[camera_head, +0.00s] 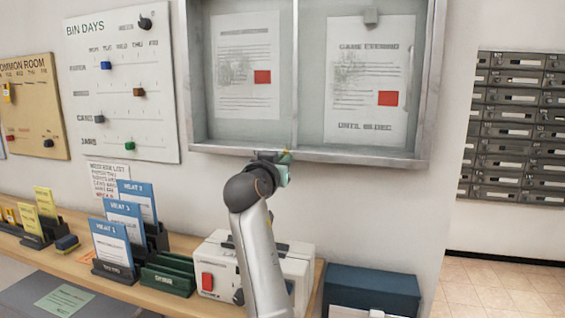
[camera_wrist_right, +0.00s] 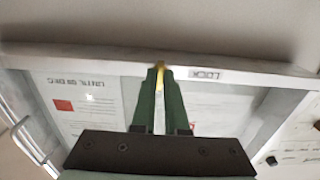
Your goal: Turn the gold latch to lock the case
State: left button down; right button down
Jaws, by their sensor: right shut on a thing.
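The glass-fronted notice case (camera_head: 310,153) with a grey metal frame hangs on the wall, with two posted sheets inside. My right gripper (camera_head: 280,158) is at the middle of its lower frame edge, and the arm hides part of the wall below. In the right wrist view, the gold latch (camera_wrist_right: 159,68) shows between the tips of the green fingers of my right gripper (camera_wrist_right: 160,82), which are shut on it. A "LOCK" label (camera_wrist_right: 204,75) is on the frame beside the latch. Most of the latch is hidden by the fingers. My left gripper is not in view.
A wooden shelf (camera_head: 130,290) below holds blue and yellow cards in stands and a white box (camera_head: 215,255) with a red panel. A dark blue box (camera_head: 372,290) stands to the right. Boards hang at left; metal mailboxes (camera_head: 515,120) are at right.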

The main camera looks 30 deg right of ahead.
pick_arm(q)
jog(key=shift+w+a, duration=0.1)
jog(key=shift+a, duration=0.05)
pick_arm(e)
jog(key=c, duration=0.9)
grip_release()
jog(key=shift+c, duration=0.2)
pick_arm(q)
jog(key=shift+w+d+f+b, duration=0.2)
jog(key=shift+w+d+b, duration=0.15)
jog(key=shift+b, duration=0.4)
pick_arm(e)
jog(key=v, duration=1.2)
jog(key=shift+s+a, duration=0.2)
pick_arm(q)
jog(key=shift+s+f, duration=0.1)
